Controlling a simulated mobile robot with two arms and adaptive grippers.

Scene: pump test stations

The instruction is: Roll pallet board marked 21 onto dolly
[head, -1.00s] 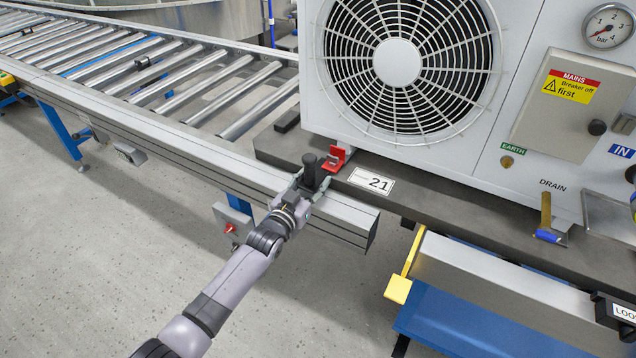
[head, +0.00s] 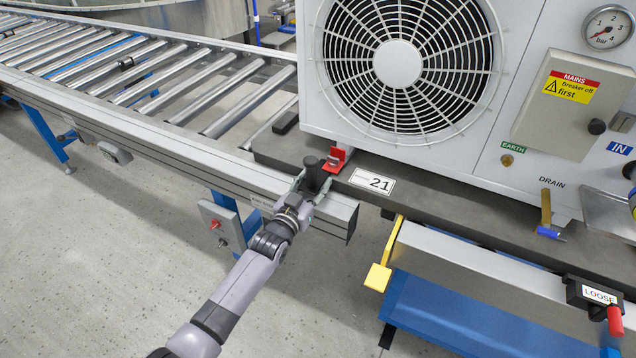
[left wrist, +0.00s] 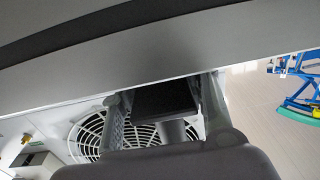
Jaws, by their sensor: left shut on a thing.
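The dark grey pallet board (head: 440,205) carries the label 21 (head: 372,182) and a big white fan unit (head: 480,130). Its left end lies over the end of the roller conveyor (head: 345,218); its right part lies over the blue dolly (head: 450,315) with a pale top rail (head: 450,262). My left gripper (head: 315,180) is shut on a black upright handle (head: 311,163) at the board's front left. In the left wrist view the dark handle (left wrist: 165,98) is between the fingers. My right gripper is in neither view.
A red bracket (head: 336,160) stands on the board by the handle. A yellow tab (head: 378,277) sticks out at the dolly's left end. A black block with a LOOSE label (head: 598,295) and red handle (head: 615,320) is on the dolly's front. Grey floor (head: 90,270) is clear at left.

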